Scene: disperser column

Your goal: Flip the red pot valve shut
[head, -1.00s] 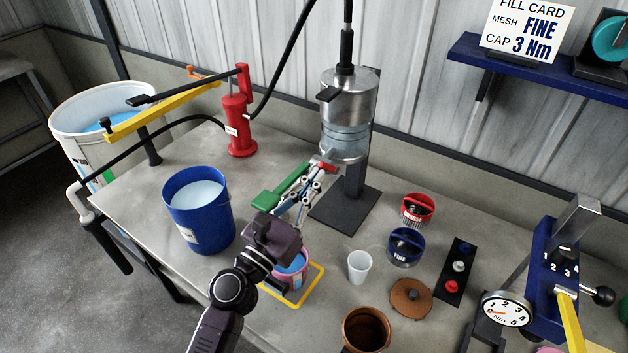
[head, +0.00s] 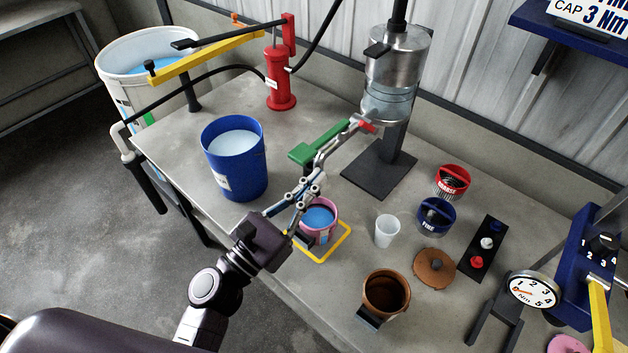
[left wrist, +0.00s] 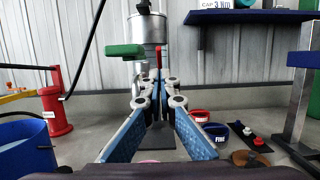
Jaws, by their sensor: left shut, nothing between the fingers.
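The red pot valve (head: 366,127) is a small red handle on the spout pipe (head: 338,146) below the silver cylinder (head: 396,70). In the left wrist view the red handle (left wrist: 158,56) stands upright beyond the fingertips. A green handle (head: 318,143) sits farther out along the same pipe; it shows in the left wrist view (left wrist: 124,50) left of the red one. My left gripper (head: 317,180) is shut and empty, below and in front of the pipe, apart from the red handle. My right gripper is not in view.
A pink pot (head: 320,220) with blue liquid stands on a yellow frame (head: 322,258) close to my left gripper. A blue bucket (head: 235,165) stands left. A white cup (head: 387,231), red and blue strainers, and a brown pot (head: 385,292) stand right.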

